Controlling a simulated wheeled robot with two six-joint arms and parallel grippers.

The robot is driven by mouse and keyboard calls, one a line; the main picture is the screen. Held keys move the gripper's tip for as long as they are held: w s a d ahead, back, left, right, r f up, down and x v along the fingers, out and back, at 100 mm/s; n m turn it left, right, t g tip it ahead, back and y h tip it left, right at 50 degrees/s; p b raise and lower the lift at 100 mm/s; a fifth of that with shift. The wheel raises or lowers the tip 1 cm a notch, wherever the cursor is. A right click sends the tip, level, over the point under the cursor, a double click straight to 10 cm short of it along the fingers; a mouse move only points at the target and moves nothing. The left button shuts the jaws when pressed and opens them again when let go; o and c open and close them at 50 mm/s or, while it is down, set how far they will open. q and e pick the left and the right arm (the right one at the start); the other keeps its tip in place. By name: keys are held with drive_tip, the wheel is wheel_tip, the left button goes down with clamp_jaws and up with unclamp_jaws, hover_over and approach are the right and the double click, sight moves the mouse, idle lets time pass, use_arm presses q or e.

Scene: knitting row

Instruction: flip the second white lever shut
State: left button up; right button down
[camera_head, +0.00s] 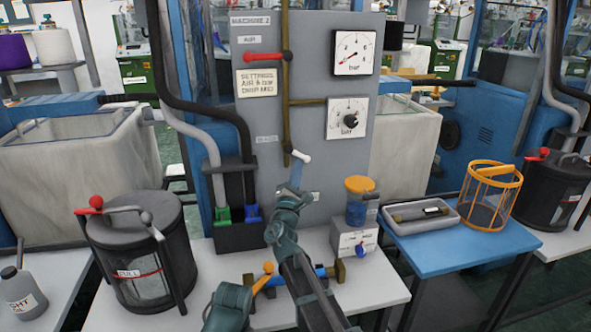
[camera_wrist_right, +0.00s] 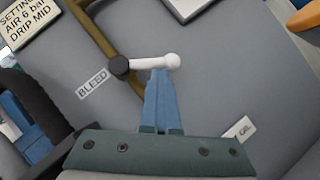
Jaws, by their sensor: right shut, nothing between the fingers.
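A short white lever (camera_head: 301,156) sits low on the brass pipe of the grey machine panel. In the right wrist view the white lever (camera_wrist_right: 150,63) reaches right from a dark hub (camera_wrist_right: 119,66) to a round white end, across the line of the pipe, beside a BLEED label (camera_wrist_right: 92,82). My right gripper (camera_head: 297,166) is shut and empty, with its blue fingertips just under the lever. In the wrist view the fingertips (camera_wrist_right: 160,73) meet the lever's lower edge; whether they touch cannot be told. No other white lever shows.
A lidded black drum (camera_head: 140,245) stands left, an orange-lidded jar (camera_head: 358,200) right of my arm. A valve with a blue handle (camera_head: 325,271) lies low behind my arm.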

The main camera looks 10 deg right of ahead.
use_arm(q)
drive_tip(key=shift+r+p, duration=0.85)
drive_tip(key=shift+r, duration=0.05)
use_arm(e)
drive_tip(key=shift+w+d+r, duration=0.1)
drive_tip(key=shift+d+r, duration=0.8)
drive_tip(key=shift+d, duration=0.25)
use_arm(q)
drive_tip(key=shift+r, duration=0.15)
use_arm(e)
drive_tip(key=shift+d+r, duration=0.1)
drive_tip(key=shift+r, duration=0.05)
